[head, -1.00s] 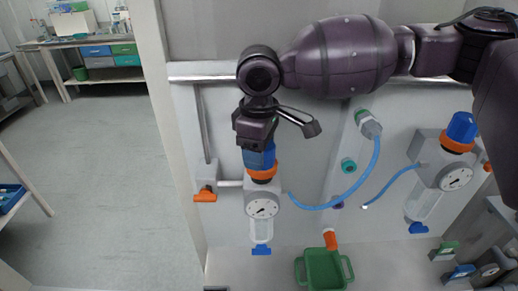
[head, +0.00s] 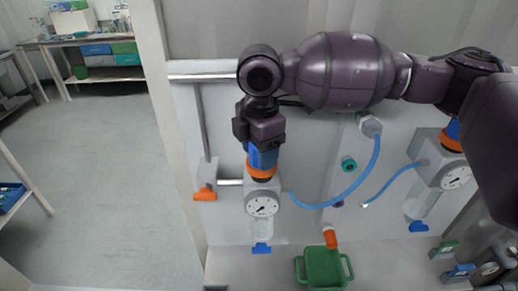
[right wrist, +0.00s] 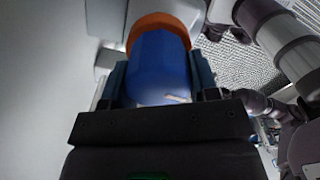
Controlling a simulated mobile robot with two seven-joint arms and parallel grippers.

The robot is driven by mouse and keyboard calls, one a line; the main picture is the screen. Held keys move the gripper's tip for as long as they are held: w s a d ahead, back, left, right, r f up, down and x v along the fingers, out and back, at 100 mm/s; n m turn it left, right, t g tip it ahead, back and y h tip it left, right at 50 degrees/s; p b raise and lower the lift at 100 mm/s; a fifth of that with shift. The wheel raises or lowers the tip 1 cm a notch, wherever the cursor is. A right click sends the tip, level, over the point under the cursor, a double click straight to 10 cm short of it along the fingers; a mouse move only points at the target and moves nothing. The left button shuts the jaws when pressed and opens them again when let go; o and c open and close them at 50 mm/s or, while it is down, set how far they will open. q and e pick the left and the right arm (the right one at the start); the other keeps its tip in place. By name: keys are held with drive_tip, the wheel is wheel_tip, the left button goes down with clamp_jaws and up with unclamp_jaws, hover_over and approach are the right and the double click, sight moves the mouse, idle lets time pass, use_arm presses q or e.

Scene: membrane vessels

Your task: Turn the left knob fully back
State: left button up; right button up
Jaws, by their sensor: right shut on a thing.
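The left knob (head: 263,157) is blue and sits above an orange ring (head: 261,172) on the left vessel, which has a round gauge (head: 262,206). My right gripper (head: 262,146) comes down on the knob from above and is shut on it. In the right wrist view the blue knob (right wrist: 160,68) fills the space between the two fingers, with the orange ring (right wrist: 160,24) beyond it. The knob's turn angle cannot be read. My left gripper is not in view.
A second vessel with a gauge (head: 455,177) stands at the right, its knob partly behind my arm. A blue hose (head: 365,180) curves between the vessels. A green tray (head: 299,270) is below. Open floor (head: 95,170) lies at the left.

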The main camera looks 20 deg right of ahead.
drive_tip(key=shift+n, duration=0.6)
drive_tip(key=o, duration=0.9)
drive_tip(key=shift+r, duration=0.15)
wheel_tip(320, 180, up, 11)
drive_tip(key=shift+f+b, duration=0.2)
drive_tip(key=shift+b, duration=0.15)
